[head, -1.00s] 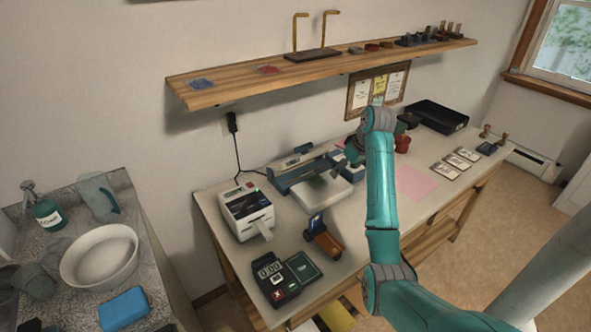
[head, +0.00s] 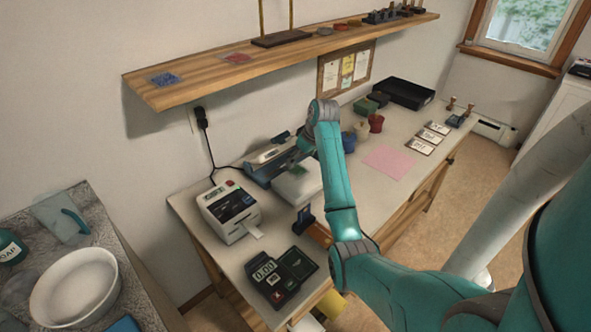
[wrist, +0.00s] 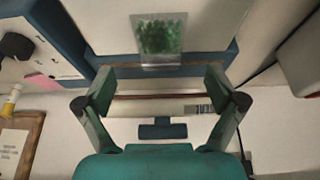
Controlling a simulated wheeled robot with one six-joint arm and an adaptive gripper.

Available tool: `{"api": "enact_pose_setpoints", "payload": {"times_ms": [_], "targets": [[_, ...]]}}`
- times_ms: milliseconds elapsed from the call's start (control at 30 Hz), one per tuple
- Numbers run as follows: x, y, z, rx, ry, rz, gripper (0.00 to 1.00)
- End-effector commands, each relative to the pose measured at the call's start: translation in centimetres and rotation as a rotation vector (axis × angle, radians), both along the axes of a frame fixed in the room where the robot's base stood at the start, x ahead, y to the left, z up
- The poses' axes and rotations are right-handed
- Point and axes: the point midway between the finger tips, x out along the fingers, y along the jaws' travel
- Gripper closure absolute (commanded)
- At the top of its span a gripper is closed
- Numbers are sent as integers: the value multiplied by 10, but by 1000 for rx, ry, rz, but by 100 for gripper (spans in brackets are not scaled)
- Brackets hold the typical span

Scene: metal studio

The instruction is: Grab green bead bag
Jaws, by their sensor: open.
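The green bead bag (wrist: 160,38) is a small clear bag of green beads, seen at the top of the wrist view. It lies on the white platform of the blue-grey bench device (head: 258,172); a bit of its green (head: 301,169) also shows in the head view beside my arm. My gripper (wrist: 160,77) is open and empty, its two fingers spread wide. In the wrist view the bag is just beyond the fingertips, roughly centred between them, with no visible contact. In the head view my gripper is mostly hidden behind my arm.
A label printer (head: 232,211) and a scale (head: 277,273) stand at the near left of the bench. A wall shelf (head: 250,70) overhangs the back, with blue (head: 164,79) and red (head: 236,57) bags on it. Small pots (head: 376,123) and a pink sheet (head: 389,161) lie to the right.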

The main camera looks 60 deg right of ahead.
Motion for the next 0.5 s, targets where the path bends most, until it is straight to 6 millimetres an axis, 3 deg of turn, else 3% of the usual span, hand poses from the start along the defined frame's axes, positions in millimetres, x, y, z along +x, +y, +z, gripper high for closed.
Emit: {"api": "enact_pose_setpoints", "payload": {"times_ms": [300,500], "targets": [[13,-2,-40,1,2,0,6],[15,-3,-45,0,1,0,6]]}}
